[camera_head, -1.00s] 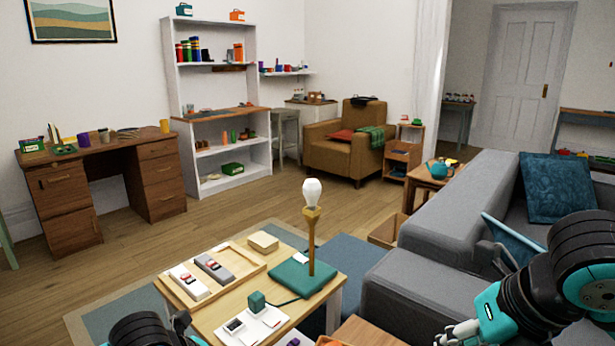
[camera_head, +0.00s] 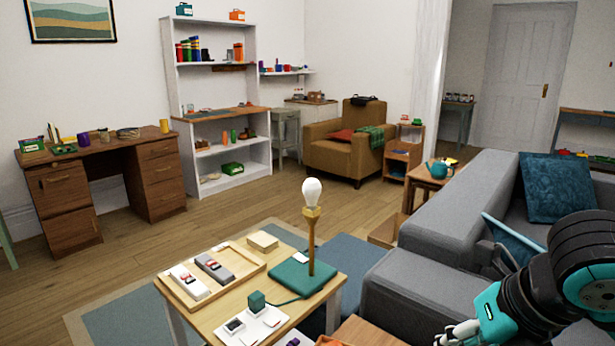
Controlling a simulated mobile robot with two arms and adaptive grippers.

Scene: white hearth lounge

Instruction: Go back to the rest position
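My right gripper (camera_head: 458,335) shows at the bottom right, at the end of my dark and teal arm, over the side of the grey sofa. Only part of it is in the frame, and I cannot tell whether its fingers are open or shut. My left gripper is out of view. A low wooden table (camera_head: 228,302) stands in front of me. It bears a lamp with a white bulb (camera_head: 312,191) on a teal base (camera_head: 303,277), and a wooden tray (camera_head: 251,262) with two remote-like items in it.
The grey sofa (camera_head: 450,222) fills the right side, close to my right arm. A wooden desk (camera_head: 62,183), a white shelf (camera_head: 221,118) and a brown armchair (camera_head: 335,152) stand along the back. Open wooden floor (camera_head: 150,245) lies between the table and the desk.

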